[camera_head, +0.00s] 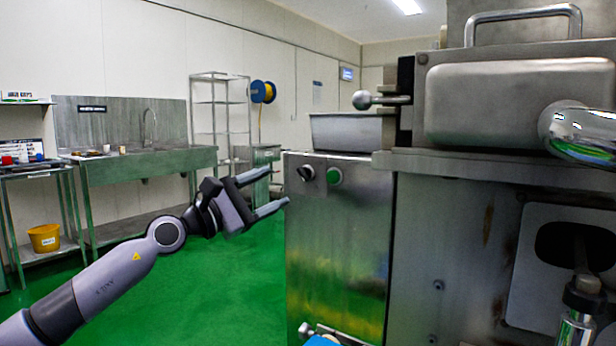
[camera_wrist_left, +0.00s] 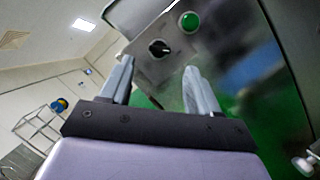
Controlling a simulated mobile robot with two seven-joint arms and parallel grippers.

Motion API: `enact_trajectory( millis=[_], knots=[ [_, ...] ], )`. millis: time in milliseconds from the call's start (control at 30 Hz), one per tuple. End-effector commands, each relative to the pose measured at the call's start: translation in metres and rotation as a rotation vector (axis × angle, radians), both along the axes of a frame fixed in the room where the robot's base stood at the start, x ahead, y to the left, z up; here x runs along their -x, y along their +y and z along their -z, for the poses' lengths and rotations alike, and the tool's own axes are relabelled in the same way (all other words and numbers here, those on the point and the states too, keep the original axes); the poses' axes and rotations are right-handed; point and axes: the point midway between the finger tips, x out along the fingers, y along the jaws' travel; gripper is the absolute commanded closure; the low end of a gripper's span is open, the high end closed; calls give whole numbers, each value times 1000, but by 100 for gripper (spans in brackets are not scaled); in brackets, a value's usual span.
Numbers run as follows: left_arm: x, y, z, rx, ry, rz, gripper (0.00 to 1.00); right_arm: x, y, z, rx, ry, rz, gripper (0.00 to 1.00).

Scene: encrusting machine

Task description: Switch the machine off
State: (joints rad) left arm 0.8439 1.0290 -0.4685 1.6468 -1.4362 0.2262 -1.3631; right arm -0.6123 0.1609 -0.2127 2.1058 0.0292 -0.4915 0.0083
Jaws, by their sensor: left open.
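The machine (camera_head: 340,250) is a large steel unit filling the right half of the head view. On its left panel sit a black rotary switch (camera_head: 306,173) and a green button (camera_head: 334,176) to the right of it. My left gripper (camera_head: 279,190) is open and empty, just left of the panel and a little below the switch. In the left wrist view, the switch (camera_wrist_left: 159,48) shows beyond and between the open fingers (camera_wrist_left: 158,85), apart from them. The green button (camera_wrist_left: 189,22) is up and to the right of it. My right gripper is not in view.
A metal hopper (camera_head: 345,132) and a ball-ended lever (camera_head: 363,99) stand above the panel. A sink bench (camera_head: 150,163), a wire shelf (camera_head: 220,100) and a yellow bucket (camera_head: 44,238) are at the left. The green floor (camera_head: 220,290) before the panel is clear.

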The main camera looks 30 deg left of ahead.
Motion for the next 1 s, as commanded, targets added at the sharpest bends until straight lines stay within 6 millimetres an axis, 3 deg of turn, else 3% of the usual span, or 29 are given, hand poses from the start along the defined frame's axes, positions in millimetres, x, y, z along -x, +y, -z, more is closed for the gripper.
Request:
enact_trajectory(
  millis=[500,933,967,1000],
  knots=[
    [-52,-26,-16,5,-2,2,38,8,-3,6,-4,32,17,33],
    [-61,-30,-17,2,0,2,38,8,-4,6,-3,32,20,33],
    [-61,-30,-17,2,0,2,42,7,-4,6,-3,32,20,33],
    [-61,-30,-17,2,0,2,55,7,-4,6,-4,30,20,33]
  ],
)
